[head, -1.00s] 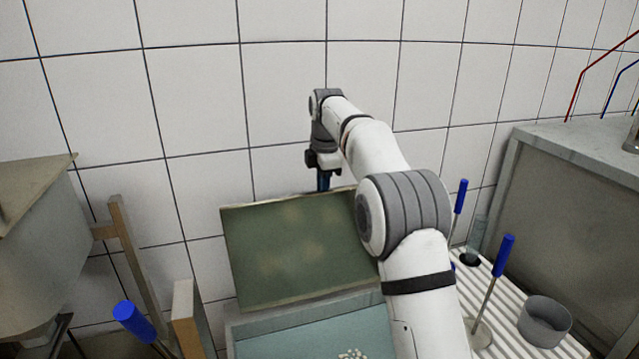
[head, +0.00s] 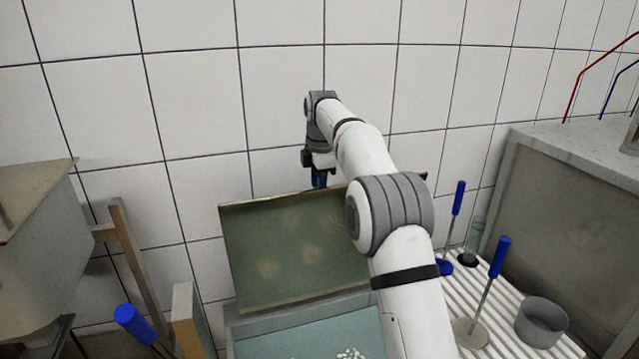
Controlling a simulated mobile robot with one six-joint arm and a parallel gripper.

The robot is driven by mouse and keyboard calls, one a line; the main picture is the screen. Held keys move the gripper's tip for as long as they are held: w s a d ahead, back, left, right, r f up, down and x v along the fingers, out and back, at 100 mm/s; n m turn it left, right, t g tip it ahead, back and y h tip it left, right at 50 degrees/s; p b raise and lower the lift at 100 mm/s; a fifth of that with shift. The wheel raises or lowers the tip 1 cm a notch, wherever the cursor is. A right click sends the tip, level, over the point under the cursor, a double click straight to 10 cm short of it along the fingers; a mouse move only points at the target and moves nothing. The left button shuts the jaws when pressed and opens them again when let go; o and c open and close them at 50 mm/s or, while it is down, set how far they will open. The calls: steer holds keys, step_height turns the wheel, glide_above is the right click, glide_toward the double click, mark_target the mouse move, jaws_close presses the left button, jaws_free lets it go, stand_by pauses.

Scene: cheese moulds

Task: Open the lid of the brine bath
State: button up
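The brine bath (head: 300,312) is a pale blue-green box at the bottom centre, with liquid and small white bits showing inside. Its greenish lid (head: 290,250) stands raised and tilted back towards the tiled wall, with the bath's opening uncovered in front of it. My arm reaches over the bath's right side and covers the lid's right part. My gripper (head: 319,178) points down just behind the lid's top edge. Its fingers are mostly hidden by the lid, so I cannot tell whether they touch it or are open or shut.
A ribbed white drainer (head: 508,302) at the right holds blue-handled tools (head: 498,257), a grey cup (head: 541,322) and a glass cylinder (head: 474,238). A grey cabinet (head: 570,200) stands behind it. A grey vat (head: 40,240) and wooden posts (head: 135,255) are at the left.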

step_height(320, 180, up, 8)
steer(key=s, duration=0.1)
steer(key=shift+d+f, duration=0.15)
steer(key=shift+d, duration=0.05)
stand_by(0.4)
